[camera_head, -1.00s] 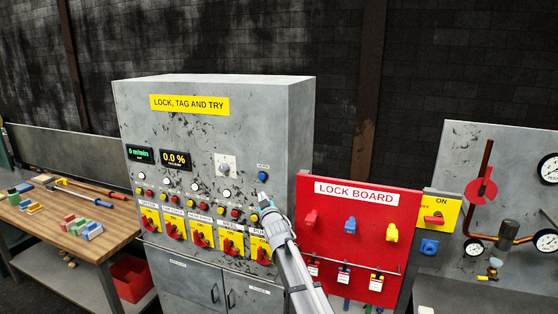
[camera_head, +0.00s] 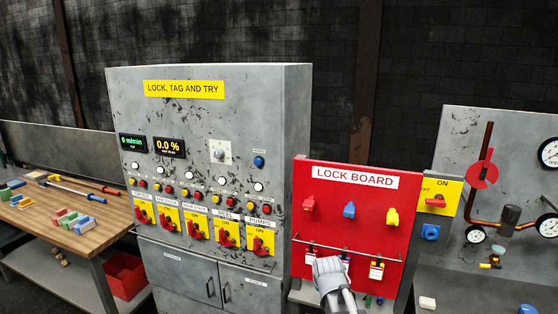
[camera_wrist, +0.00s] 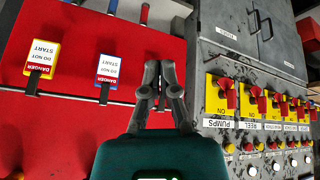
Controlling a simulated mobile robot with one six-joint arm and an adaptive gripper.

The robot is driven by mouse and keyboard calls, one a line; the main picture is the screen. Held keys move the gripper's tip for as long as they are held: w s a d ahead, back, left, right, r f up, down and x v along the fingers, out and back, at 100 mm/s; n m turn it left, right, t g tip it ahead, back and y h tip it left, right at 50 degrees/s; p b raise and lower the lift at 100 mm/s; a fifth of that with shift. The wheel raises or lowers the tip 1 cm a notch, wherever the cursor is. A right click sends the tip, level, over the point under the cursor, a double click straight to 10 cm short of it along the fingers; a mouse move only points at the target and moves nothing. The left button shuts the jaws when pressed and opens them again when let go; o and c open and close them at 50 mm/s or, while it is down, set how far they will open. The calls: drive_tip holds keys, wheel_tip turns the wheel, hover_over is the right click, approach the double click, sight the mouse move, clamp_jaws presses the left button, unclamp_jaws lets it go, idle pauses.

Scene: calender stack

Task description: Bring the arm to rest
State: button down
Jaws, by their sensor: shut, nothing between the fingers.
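My arm reaches up from the bottom edge of the camera_head view, in front of the lower part of the red lock board (camera_head: 327,225). The fingertips are hidden there behind my own wrist. In the camera_wrist view my gripper (camera_wrist: 160,70) is shut and empty, with its two dark fingers together. It points at the rail along the lower part of the board, with the grey cabinet (camera_wrist: 207,95) to the right. A blue-edged tag (camera_wrist: 110,70) and a yellow-edged tag (camera_wrist: 42,60) hang on the rail left of the fingers. I cannot tell whether the fingers touch anything.
The cabinet's breaker switches (camera_head: 198,226) stand left of the board. A yellow isolator (camera_head: 440,192) and a gauge panel (camera_head: 510,130) with pipes are to the right. A wooden bench (camera_head: 70,238) with tools stands at far left. A white block (camera_head: 427,303) lies at bottom right.

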drive_tip(key=s+d+f+g+b, duration=0.1)
drive_tip(key=s+f+g, duration=0.2)
drive_tip(key=s, duration=0.5)
drive_tip(key=s+d+f+m+g+b, duration=0.1)
drive_tip(key=s+d+f+g, duration=0.1)
drive_tip(key=s, duration=0.6)
drive_tip(key=shift+s+d+f+g+y+b, duration=0.25)
drive_tip(key=shift+f+g+y+b, duration=0.15)
drive_tip(key=shift+g, duration=0.2)
